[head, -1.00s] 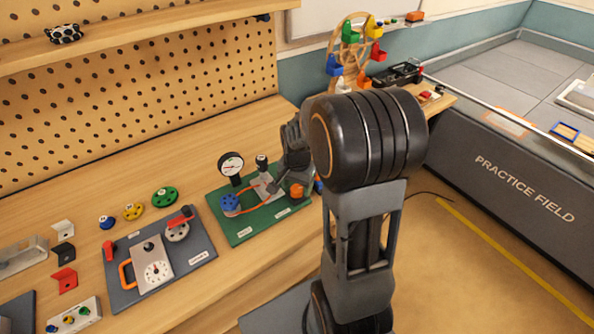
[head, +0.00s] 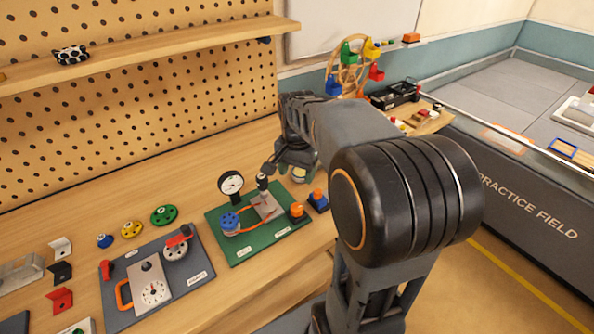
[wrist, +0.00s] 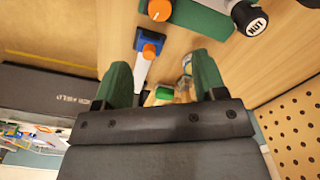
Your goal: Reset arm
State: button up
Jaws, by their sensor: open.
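My gripper (head: 296,158) is over the bench behind the green board, at the end of my forearm. In the wrist view its two green fingers (wrist: 161,68) stand wide apart with nothing clamped between them. The green board (head: 240,250) carries a gauge (head: 231,184), a blue wheel (head: 229,221), an orange hose and an orange knob (head: 297,210). A blue block with an orange top (head: 318,201) sits just right of the board, and also shows in the wrist view (wrist: 150,45). A small jar (head: 299,175) is partly hidden below the gripper.
A grey board (head: 203,262) with a dial and red handles lies to the left, with coloured discs (head: 164,215) behind it. The pegboard (head: 130,110) and shelf (head: 150,38) stand behind. A toy wheel (head: 352,68) stands at the back right.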

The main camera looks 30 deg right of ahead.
dwell(0.4)
jog(key=s+a+n+t, duration=0.4)
jog(key=s+a+n, duration=0.4)
jog(key=s+n, duration=0.2)
jog(key=shift+a+f+n, duration=0.25)
jog(key=shift+n, duration=0.15)
jog(key=shift+s, duration=0.1)
jog(key=m+g+p, duration=0.4)
jog(key=m+p, duration=0.1)
jog(key=p, duration=0.2)
send_near(297, 207)
notch_tip(297, 207, down, 10)
jog(key=shift+r+p, duration=0.15)
jog(key=shift+p, duration=0.55)
